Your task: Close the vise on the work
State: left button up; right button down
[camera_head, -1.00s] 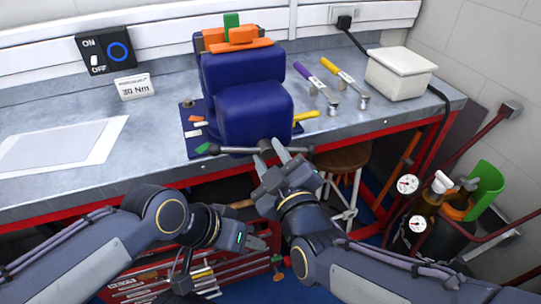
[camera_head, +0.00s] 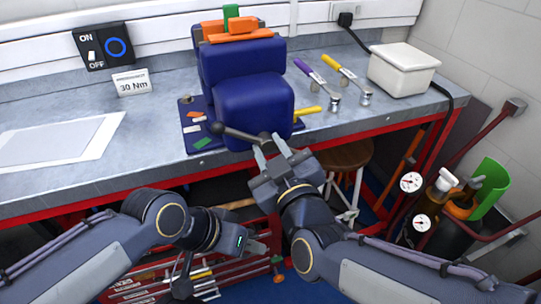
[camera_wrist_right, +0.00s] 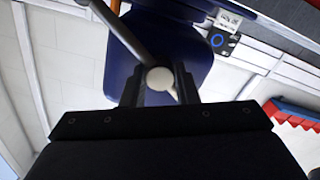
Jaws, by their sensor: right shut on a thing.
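The blue vise (camera_head: 245,100) stands at the bench's front edge. Orange pieces (camera_head: 262,32) lie on its top, with a green upright piece (camera_head: 231,18) among them; I cannot tell whether any gap is left between these. The vise's dark handle bar (camera_head: 240,134) crosses its front, tilted down to the right. My right gripper (camera_head: 272,152) is shut on the bar's right end, below the vise front. In the right wrist view the bar's pale ball end (camera_wrist_right: 160,78) sits between the fingers. My left gripper (camera_head: 258,247) is low, in front of the bench, away from the vise; its fingers are unclear.
Two wrenches with purple (camera_head: 301,66) and yellow (camera_head: 329,64) grips and a white box (camera_head: 402,68) lie right of the vise. A sheet (camera_head: 55,140) lies left.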

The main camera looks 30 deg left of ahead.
jog(key=m+b, duration=0.1)
jog(key=m, duration=0.1)
jog(key=m+b, duration=0.2)
jog(key=shift+f+m, duration=0.3)
jog(key=shift+f, duration=0.05)
jog(key=m+b, duration=0.2)
jog(key=m, duration=0.3)
jog(key=shift+s+a+b, duration=0.1)
jog(key=shift+b, duration=0.25)
jog(key=m+b, duration=0.2)
jog(key=m, duration=0.3)
jog(key=shift+m, duration=0.4)
jog(key=m+b, duration=0.2)
jog(key=m, duration=0.3)
jog(key=shift+s+r+m, duration=0.1)
jog(key=shift+m, duration=0.2)
jog(key=shift+b, duration=0.3)
jog(key=c, duration=1.6)
grip_release()
jog(key=o, duration=0.5)
jog(key=shift+s+r, duration=0.1)
jog(key=shift+r, duration=0.1)
